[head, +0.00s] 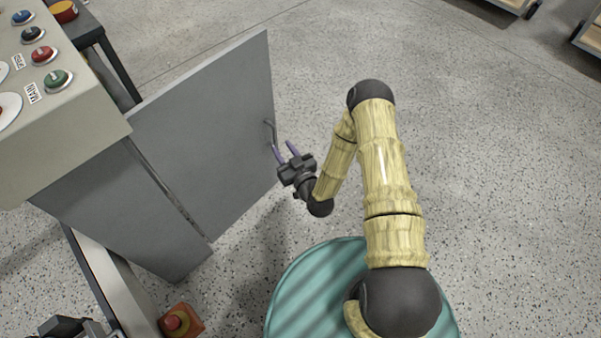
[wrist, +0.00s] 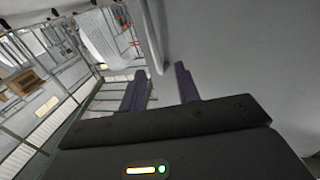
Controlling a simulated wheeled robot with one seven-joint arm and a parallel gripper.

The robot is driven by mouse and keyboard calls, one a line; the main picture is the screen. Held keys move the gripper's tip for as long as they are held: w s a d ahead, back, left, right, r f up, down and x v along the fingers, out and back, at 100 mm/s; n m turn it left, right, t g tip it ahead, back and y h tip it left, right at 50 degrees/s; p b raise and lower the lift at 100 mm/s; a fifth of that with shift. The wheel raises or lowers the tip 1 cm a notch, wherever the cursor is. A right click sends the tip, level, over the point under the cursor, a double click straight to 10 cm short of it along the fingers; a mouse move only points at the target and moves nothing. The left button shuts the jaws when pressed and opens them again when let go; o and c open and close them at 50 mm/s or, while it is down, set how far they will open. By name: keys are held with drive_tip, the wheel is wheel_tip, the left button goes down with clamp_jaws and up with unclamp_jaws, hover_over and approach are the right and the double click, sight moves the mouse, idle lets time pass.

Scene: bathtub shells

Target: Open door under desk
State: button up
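The grey door (head: 205,130) under the desk (head: 70,130) stands swung out from the cabinet, with a dark gap along its hinge side. Its metal handle (head: 270,131) is near the free edge; it also shows in the wrist view as a pale bar (wrist: 153,35). My gripper (head: 285,149) is beside the lower end of the handle. Its two purple fingers are apart, with nothing seen clamped between them. In the wrist view the bar's near end lies around the gap between the fingertips (wrist: 161,80); I cannot tell whether they touch it.
The desk top carries several coloured buttons. A dark side table (head: 88,30) stands behind the door.

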sight(274, 135)
drive_tip(key=p+v, duration=0.2)
drive_tip(key=v, duration=0.9)
drive_tip(key=shift+s, duration=0.2)
drive_tip(key=shift+w+a, duration=0.1)
drive_tip(key=shift+w, duration=0.05)
drive_tip(key=b+x, duration=0.3)
drive_tip(key=x, duration=1.3)
drive_tip(key=shift+w+b, duration=0.2)
drive_tip(key=shift+b, duration=0.15)
drive_tip(key=shift+d+f, duration=0.1)
drive_tip(key=shift+d, duration=0.15)
